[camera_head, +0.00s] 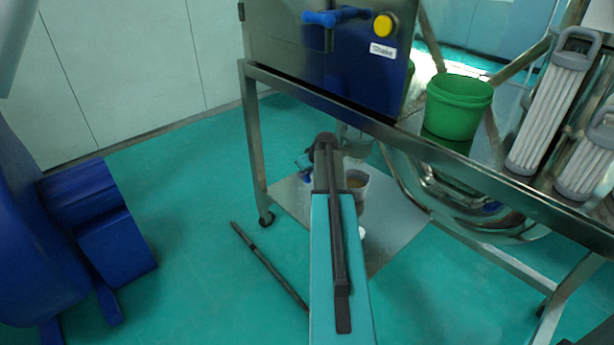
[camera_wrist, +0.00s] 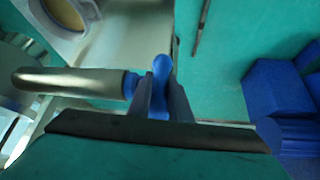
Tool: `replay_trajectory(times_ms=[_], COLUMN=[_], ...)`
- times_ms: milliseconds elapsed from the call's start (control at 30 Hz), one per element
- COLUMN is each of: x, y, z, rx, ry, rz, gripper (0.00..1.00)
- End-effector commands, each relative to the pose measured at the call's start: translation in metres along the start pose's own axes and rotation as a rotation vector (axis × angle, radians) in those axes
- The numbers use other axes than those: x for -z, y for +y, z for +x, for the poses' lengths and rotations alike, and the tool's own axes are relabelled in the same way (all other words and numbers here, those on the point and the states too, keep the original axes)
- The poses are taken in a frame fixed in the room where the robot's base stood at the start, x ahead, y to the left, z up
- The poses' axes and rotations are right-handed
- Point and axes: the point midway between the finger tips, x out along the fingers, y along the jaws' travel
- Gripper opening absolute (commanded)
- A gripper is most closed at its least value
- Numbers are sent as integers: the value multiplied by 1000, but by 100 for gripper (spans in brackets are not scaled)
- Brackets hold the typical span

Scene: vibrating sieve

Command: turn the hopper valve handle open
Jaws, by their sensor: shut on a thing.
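In the wrist view, the blue valve handle (camera_wrist: 161,68) sits between the fingers of my gripper (camera_wrist: 158,85), which is shut on it. The handle is beside the end of a steel pipe (camera_wrist: 70,82) that comes in from the left. My fingers cover part of the handle. In the head view, a small piece of blue (camera_head: 306,174) shows just left of my arm's end, below the table. My arm hides most of the valve and the fingers there, so how far the handle is turned cannot be told.
A container with tan contents (camera_head: 357,183) stands on the lower shelf (camera_head: 395,225) of the steel table. Above are a blue machine panel with a yellow button (camera_head: 383,25) and a green bucket (camera_head: 458,106). Table legs stand close by. A dark rod (camera_head: 268,265) is at left.

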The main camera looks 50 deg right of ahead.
Motion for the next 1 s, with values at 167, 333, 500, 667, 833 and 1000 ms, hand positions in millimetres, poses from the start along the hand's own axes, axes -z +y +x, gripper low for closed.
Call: replay_trajectory(times_ms=[167,333,500,667,833,1000], x=[-4,-3,-2,0,0,0], y=[-1,-1,-1,0,0,0], z=[3,3,2,0,0,0], rx=[13,23,29,30,30,30], ry=[83,149,197,212,212,211], rz=[12,22,29,31,31,31], gripper=[0,0,0,0,0,25])
